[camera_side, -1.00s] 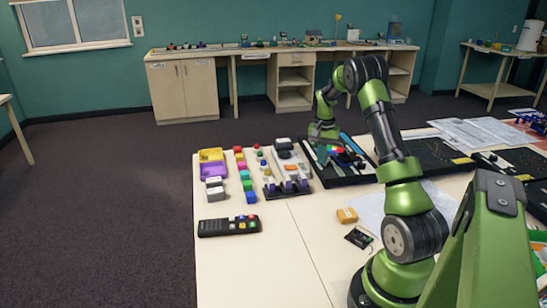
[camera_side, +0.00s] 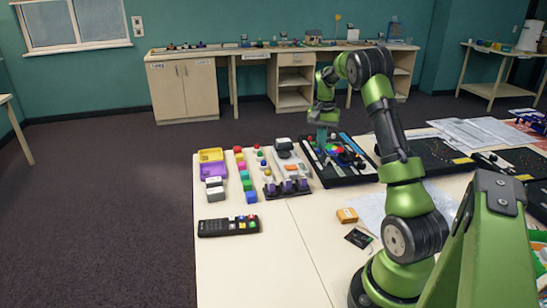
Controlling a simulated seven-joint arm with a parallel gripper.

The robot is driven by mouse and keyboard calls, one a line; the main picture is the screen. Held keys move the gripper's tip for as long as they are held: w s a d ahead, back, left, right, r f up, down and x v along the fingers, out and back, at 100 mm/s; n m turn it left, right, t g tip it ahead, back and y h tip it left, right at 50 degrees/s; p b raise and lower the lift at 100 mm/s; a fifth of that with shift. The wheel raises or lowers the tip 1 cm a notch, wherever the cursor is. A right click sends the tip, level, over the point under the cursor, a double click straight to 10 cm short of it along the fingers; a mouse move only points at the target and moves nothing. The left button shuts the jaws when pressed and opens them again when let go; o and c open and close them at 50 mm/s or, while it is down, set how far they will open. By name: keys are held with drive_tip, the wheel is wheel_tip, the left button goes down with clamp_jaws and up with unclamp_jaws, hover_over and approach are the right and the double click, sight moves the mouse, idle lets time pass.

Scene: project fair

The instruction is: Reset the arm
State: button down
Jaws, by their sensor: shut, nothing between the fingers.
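My gripper (camera_side: 321,143) is at the end of my green arm, which arches over the table. It points down over the left part of a black board (camera_side: 345,180) with red, blue and other coloured parts on it. The fingers are small in this view. They look closed, with nothing seen between them. I cannot tell whether the fingertips touch the board or stay just above it.
Left of the board stand coloured blocks (camera_side: 247,185), yellow and purple trays (camera_side: 212,155) and a grey panel with purple parts (camera_side: 287,186). A black remote-like box (camera_side: 229,226) lies nearer. An orange box (camera_side: 347,216) sits near my base. The table's front left is bare.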

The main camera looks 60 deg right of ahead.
drive_tip(key=shift+s+f, duration=0.1)
drive_tip(key=shift+f, duration=0.2)
drive_tip(key=shift+s+a+f, duration=0.2)
drive_tip(key=shift+a+f, duration=0.1)
drive_tip(key=shift+a, duration=0.3)
drive_tip(key=a+r+n+t, duration=0.25)
drive_tip(key=a+r, duration=0.25)
drive_tip(key=a, duration=0.7)
drive_tip(key=a+r+n+t, duration=0.1)
drive_tip(key=a+r+n, duration=0.3)
drive_tip(key=a, duration=0.8)
drive_tip(key=s+a+r+n+t+y, duration=0.1)
drive_tip(key=s+a, duration=0.3)
drive_tip(key=a, duration=0.4)
drive_tip(key=s+a+r+n+t+y, duration=0.1)
drive_tip(key=s+a+r+n+t, duration=0.1)
drive_tip(key=a, duration=0.6)
wheel_tip(320, 180, up, 2)
drive_tip(key=s+n, duration=0.1)
drive_tip(key=s, duration=0.1)
drive_tip(key=shift+s+t, duration=0.35)
